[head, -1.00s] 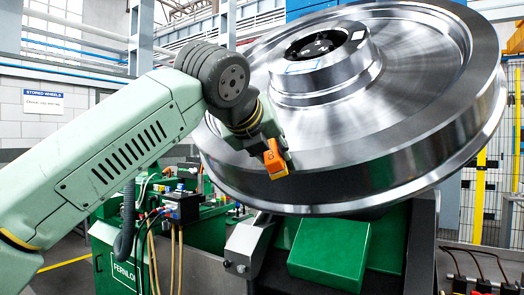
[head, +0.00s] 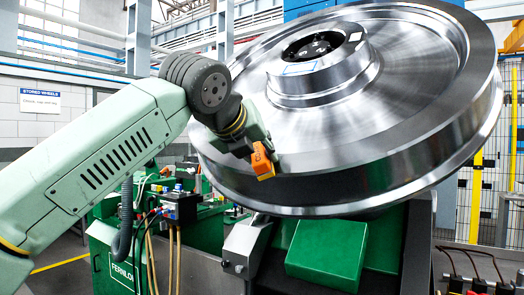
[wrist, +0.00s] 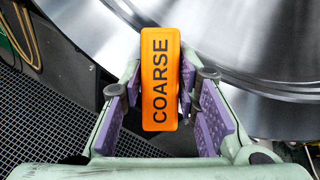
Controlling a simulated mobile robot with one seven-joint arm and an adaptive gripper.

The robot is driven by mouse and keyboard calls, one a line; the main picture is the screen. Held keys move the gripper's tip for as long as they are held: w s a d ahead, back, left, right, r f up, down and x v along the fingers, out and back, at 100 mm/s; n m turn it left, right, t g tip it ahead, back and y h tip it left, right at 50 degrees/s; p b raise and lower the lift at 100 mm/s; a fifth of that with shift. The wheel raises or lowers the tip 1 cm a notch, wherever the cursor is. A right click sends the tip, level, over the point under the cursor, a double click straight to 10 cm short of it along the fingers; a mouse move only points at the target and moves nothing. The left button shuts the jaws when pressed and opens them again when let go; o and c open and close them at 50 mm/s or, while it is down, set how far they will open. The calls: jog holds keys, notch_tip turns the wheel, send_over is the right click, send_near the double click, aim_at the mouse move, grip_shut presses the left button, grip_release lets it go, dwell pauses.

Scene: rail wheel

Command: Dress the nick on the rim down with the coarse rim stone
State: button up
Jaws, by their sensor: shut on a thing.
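The coarse rim stone (wrist: 160,80) is an orange block marked COARSE. My gripper (wrist: 161,105) is shut on it between purple-padded fingers, as the wrist view shows. In the head view the stone (head: 262,160) is at the left front of the large steel rail wheel (head: 345,165), in front of its rim. I cannot tell whether the stone touches the rim. The wheel is tilted on its stand, and its rim also shows behind the stone in the wrist view (wrist: 245,70). The nick cannot be made out in either view.
A green machine (head: 120,250) with hoses and a control box (head: 180,207) stands below my arm. A green block (head: 327,254) is under the wheel. Dark grating (wrist: 45,115) lies at the lower left in the wrist view. Yellow fencing (head: 477,190) stands at right.

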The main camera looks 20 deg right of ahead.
jog(key=shift+w+a+f, duration=0.1)
jog(key=shift+f, duration=0.05)
jog(key=shift+w+a+p, duration=0.55)
jog(key=shift+w+a, duration=0.4)
jog(key=shift+w, duration=0.2)
jog(key=shift+s+d+b, duration=0.45)
jog(key=shift+s+d, duration=0.1)
jog(key=shift+s, duration=0.15)
jog(key=shift+s+d+r, duration=0.2)
jog(key=shift+s+d, duration=0.2)
jog(key=shift+s, duration=0.15)
jog(key=shift+s+d+f, duration=0.15)
jog(key=shift+s+d, duration=0.85)
jog(key=shift+s, duration=0.15)
